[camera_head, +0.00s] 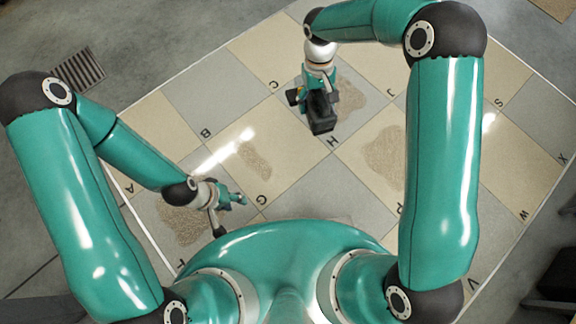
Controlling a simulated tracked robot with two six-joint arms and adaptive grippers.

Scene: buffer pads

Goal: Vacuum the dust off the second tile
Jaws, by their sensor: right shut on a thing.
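My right gripper (309,98) is shut on a dark, boxy hand-held vacuum (322,114), over the tiles near the letter H. The vacuum hides part of the floor there, and I cannot tell whether it touches the floor. Tan dust lies just right of it (350,97), with another dust patch (384,155) further right. A smaller dust patch (254,159) lies on the beige tile left of the vacuum. A further dust patch (184,222) lies beside my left gripper (232,214), which is open and empty, its fingers spread. No marking shows which tile is the second.
The floor is a checker of beige and grey lettered tiles (285,185) with a white border line. A drain grate (78,72) is set in the concrete at upper left. A dark object (557,280) stands at the lower right. My arms hide parts of the tiles.

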